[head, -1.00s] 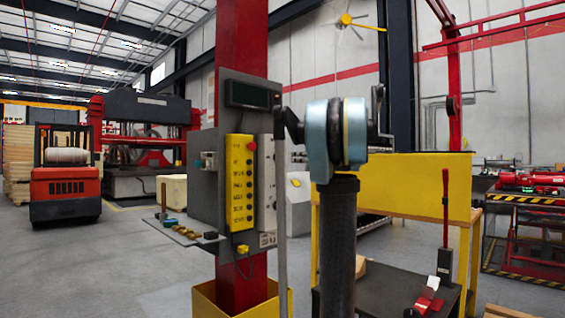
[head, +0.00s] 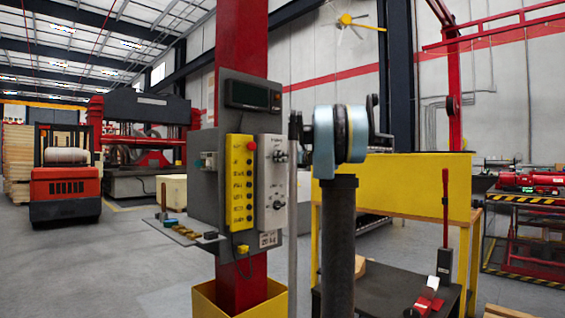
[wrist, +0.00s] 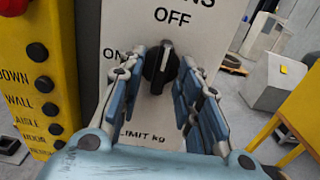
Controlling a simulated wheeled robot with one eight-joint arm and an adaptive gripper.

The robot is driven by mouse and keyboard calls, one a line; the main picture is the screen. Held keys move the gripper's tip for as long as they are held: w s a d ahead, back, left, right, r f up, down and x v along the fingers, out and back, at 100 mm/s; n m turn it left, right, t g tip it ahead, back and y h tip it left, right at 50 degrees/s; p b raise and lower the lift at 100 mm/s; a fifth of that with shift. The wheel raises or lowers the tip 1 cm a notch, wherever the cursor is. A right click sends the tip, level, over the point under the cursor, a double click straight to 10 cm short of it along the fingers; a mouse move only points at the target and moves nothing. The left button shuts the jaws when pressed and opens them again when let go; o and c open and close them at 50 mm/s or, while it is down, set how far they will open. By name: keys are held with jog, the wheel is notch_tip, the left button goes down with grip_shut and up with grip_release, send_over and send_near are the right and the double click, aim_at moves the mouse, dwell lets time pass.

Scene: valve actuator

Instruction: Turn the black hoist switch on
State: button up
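The black hoist switch (wrist: 158,66) is a rotary knob on a pale panel (wrist: 177,40) in the wrist view. It stands nearly upright, its pointer toward the OFF mark above; the ON mark is at its left. My gripper (wrist: 163,75) is open, with a blue-grey finger on each side of the knob. Gaps show between fingers and knob; whether either touches is unclear. The fingers partly cover the panel's lower text. In the head view, the pale panel (head: 271,185) shows several black knobs, and my gripper cannot be made out.
A yellow button box (head: 241,185) with several black buttons and a red one stands left of the panel; it also shows in the wrist view (wrist: 45,70). Both sit on a grey board on a red column (head: 240,45). A yellow-sided bench (head: 415,185) stands to the right.

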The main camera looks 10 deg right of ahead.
grip_shut()
jog(key=shift+n, duration=0.3)
jog(key=shift+s+a+f+n, duration=0.1)
jog(key=shift+n, duration=3.95)
jog(key=shift+s+f+n, duration=0.1)
jog(key=shift+n, duration=3.95)
grip_release()
jog(key=shift+w, duration=0.1)
